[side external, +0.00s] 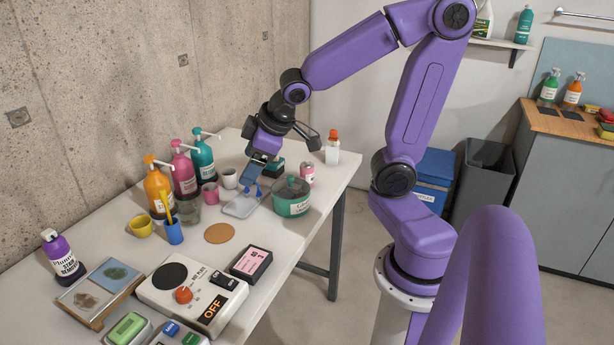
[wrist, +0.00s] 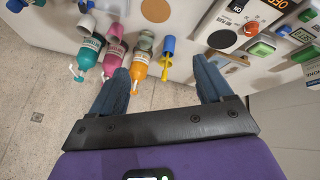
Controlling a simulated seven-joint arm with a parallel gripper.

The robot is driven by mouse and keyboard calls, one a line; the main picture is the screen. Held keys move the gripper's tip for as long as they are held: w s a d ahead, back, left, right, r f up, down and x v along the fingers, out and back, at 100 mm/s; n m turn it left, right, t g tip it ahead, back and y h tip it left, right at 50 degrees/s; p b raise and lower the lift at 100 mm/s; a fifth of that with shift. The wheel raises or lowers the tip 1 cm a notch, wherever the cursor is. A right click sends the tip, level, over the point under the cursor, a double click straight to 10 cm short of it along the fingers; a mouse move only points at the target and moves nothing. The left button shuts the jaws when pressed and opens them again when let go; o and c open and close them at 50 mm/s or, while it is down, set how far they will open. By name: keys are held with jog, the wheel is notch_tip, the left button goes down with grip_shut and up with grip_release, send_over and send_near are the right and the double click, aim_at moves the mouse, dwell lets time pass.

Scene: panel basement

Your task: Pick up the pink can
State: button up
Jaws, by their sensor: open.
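The pink can (side external: 307,174) stands upright near the right edge of the table in the side view, just behind and right of a green pot-like container (side external: 291,197). I cannot make it out in the wrist view. My gripper (side external: 254,180) is over the table, left of the can and apart from it. In the wrist view my gripper (wrist: 161,70) has its two blue fingers spread wide with nothing held between them.
Pump bottles in orange (side external: 158,188), pink (side external: 184,172) and teal (side external: 203,160) line the wall side. A pink cup (side external: 210,193), a white cup (side external: 230,179) and a grey tray (side external: 240,205) lie near my gripper. A red-capped bottle (side external: 332,150) stands behind the can.

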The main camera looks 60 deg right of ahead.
jog(key=w+d+m+t+h, duration=0.1)
jog(key=w+d+m+t, duration=0.1)
jog(key=w+d, duration=0.45)
jog(key=m+t+h, duration=0.3)
jog(key=m+t, duration=0.2)
jog(key=m, duration=0.2)
send_over(313, 171)
jog(key=s+a, duration=0.1)
jog(key=s, duration=0.3)
jog(key=shift+s+a+f, duration=0.1)
jog(key=shift+a+f, duration=0.05)
jog(key=shift+f, duration=9.3)
jog(key=shift+x, duration=3.7)
jog(key=shift+a, duration=0.1)
jog(key=c, duration=1.1)
